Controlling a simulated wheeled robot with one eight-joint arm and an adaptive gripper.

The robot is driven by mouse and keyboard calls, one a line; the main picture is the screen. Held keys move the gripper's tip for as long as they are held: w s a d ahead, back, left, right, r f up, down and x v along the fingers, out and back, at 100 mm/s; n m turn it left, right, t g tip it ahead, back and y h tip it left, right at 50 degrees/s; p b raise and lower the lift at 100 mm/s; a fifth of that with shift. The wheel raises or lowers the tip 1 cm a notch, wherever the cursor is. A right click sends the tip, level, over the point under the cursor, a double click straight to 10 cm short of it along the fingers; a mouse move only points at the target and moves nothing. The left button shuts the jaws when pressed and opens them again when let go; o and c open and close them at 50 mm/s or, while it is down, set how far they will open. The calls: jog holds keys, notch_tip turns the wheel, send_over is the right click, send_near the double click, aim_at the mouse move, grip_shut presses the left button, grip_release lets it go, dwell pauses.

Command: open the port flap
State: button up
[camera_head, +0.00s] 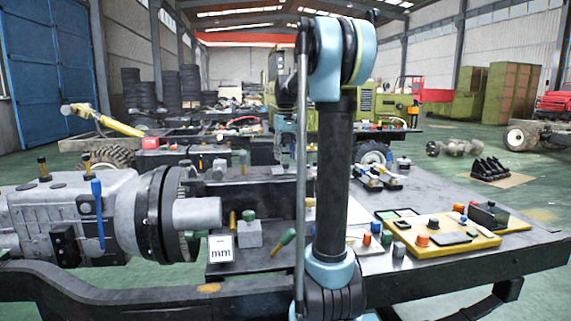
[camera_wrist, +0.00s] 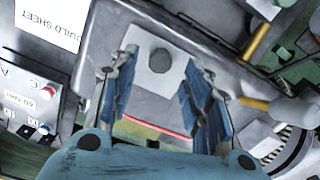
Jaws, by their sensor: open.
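My gripper (camera_wrist: 160,62) is open, with its blue-padded fingers spread apart and nothing visible between the pads. Beyond the fingertips, in line with the gap, is a pale square plate with a dark round disc (camera_wrist: 160,60) on a grey surface. I cannot tell whether this is the port flap, or make out any flap clearly elsewhere. In the head view, my arm stands in front of the bench, and the pale blue part behind its thin rod looks like my gripper (camera_head: 285,135). Its fingertips are hard to make out there.
A build sheet (camera_wrist: 52,22) and a button panel (camera_wrist: 35,98) lie at the left in the wrist view. In the head view, a grey gearbox (camera_head: 65,215) stands at left. A yellow tray (camera_head: 455,241) holds small parts at right. The dark bench top (camera_head: 440,190) has bare areas.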

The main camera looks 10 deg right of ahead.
aim_at(285, 167)
jog(key=shift+f, duration=1.7)
jog(key=shift+c, duration=0.5)
grip_shut()
